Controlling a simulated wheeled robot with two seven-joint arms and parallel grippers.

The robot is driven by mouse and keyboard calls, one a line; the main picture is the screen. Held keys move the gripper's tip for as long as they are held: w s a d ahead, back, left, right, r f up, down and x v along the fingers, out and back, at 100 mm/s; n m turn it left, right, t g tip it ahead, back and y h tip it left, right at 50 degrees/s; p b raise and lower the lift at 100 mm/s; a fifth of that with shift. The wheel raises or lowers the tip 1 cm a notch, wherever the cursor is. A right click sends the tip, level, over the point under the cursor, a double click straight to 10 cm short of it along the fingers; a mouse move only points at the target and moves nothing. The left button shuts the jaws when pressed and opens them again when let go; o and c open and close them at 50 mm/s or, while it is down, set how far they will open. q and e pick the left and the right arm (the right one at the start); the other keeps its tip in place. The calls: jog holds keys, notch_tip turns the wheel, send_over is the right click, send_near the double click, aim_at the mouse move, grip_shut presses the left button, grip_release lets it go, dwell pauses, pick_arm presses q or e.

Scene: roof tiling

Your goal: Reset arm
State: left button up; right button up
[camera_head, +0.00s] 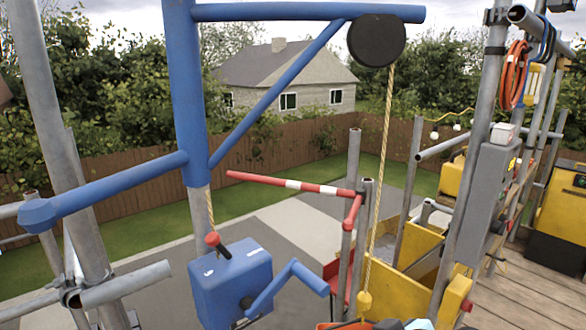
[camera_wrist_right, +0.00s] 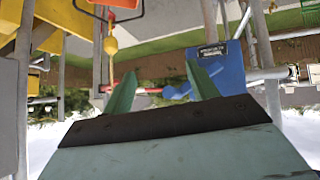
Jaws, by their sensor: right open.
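My right gripper (camera_wrist_right: 163,84) shows in the right wrist view, with its two green fingers spread apart and nothing between them. The blue winch box (camera_head: 230,280) with its crank handle (camera_head: 288,285) stands at the lower middle of the head view. In the wrist view, which looks upside down, the winch box (camera_wrist_right: 228,66) appears beyond the right-hand finger, and I cannot tell any contact. My left gripper is in neither view. At the bottom edge of the head view, pale and light-blue shapes (camera_head: 395,325) are cut off and unclear.
A blue hoist arm (camera_head: 300,12) carries a black pulley (camera_head: 376,40). Its rope (camera_head: 384,150) hangs to a yellow ball (camera_head: 364,303) above an orange container (camera_head: 338,326). Scaffold poles (camera_head: 350,210), a red-white bar (camera_head: 290,184) and a grey box (camera_head: 485,190) crowd the space. Wooden decking (camera_head: 520,300) lies right.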

jog(key=s+d+f+m+g+h, duration=0.25)
jog(key=s+d+f, duration=0.35)
jog(key=s, duration=0.5)
jog(key=s+d+f+m+g+h, duration=0.1)
jog(key=s+d+f+m+g, duration=0.15)
jog(key=s+f, duration=0.7)
notch_tip(320, 180, down, 25)
jog(key=s+n+g+b, duration=0.1)
jog(key=s+b, duration=0.1)
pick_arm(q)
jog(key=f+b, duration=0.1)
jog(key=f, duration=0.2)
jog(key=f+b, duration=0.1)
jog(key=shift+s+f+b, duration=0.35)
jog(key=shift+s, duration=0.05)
pick_arm(e)
jog(key=s+d+f, duration=0.1)
jog(key=s+f, duration=0.7)
jog(key=f, duration=0.1)
jog(key=s+d+f+g, duration=0.1)
jog(key=s+d+f, duration=0.1)
jog(key=s+f, duration=0.6)
jog(key=shift+s+d+f, duration=0.2)
jog(key=shift+d+f, duration=0.05)
jog(key=shift+f, duration=0.4)
